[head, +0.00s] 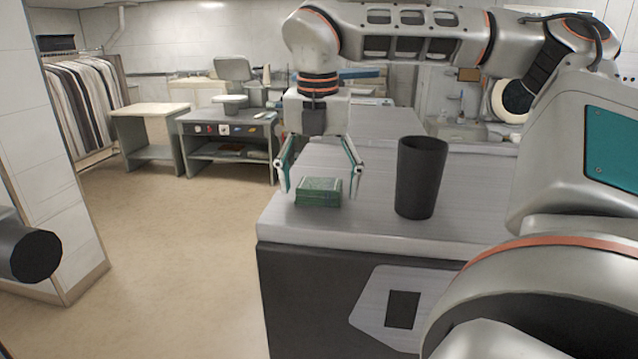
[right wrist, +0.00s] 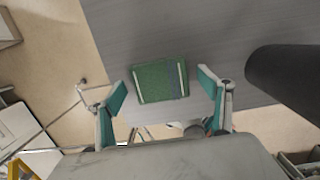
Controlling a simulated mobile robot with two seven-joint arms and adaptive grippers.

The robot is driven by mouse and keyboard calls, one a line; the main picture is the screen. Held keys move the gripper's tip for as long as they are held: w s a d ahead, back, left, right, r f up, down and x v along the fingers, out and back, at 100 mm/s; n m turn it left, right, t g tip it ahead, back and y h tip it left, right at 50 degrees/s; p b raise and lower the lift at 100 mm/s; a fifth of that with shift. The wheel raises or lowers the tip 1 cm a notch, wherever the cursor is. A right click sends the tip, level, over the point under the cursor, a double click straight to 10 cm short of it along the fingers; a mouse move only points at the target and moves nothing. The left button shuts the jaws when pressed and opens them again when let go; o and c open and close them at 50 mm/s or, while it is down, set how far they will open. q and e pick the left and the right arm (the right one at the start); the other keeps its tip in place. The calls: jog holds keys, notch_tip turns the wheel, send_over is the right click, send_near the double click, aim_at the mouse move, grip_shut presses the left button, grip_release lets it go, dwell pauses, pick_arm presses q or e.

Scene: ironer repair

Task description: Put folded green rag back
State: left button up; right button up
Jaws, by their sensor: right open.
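The folded green rag (head: 319,192) lies flat on the near left part of the grey counter top (head: 375,231). In the right wrist view the rag (right wrist: 160,81) lies close to the counter's edge, between and slightly beyond the fingertips. My right gripper (head: 319,180) points down over the rag with its fingers spread to either side of it. The right gripper (right wrist: 163,88) is open and holds nothing. A dark grey cylinder at the left edge of the head view may be part of my left arm; no left fingers show.
A black cup (head: 420,177) stands on the counter to the right of the rag, and it also shows in the right wrist view (right wrist: 286,72). Low work tables (head: 228,120) and a clothes rack (head: 85,100) stand farther back left. The floor left of the counter is clear.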

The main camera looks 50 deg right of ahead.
notch_tip(320, 180, up, 12)
jog(key=a, duration=0.1)
jog(key=shift+s, duration=0.45)
